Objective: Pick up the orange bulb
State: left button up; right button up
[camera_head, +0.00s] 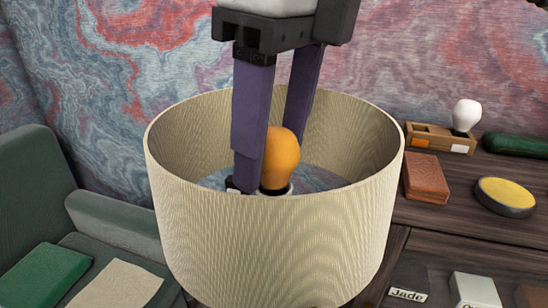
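The orange bulb (281,158) stands upright inside a round, cream, ribbed lampshade (275,238), its lower end in a light and dark fitting near the shade's front rim. My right gripper (268,168) reaches down from above into the shade with two long purple fingers. The nearer finger overlaps the bulb's left edge; the other passes behind the bulb, so its tip is hidden. The fingers are apart with the bulb about between them; I cannot tell whether they touch it. My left gripper is not in view.
The shade's wall surrounds the fingers and bulb. On the dark wooden desk (447,220) at right are a wooden holder (428,138) with a white bulb (466,115), a brown block (426,178), a yellow-topped round item (506,195) and a green case (516,145). A green chair (110,223) is at left.

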jog(key=c, duration=0.7)
jog(key=shift+c, duration=0.7)
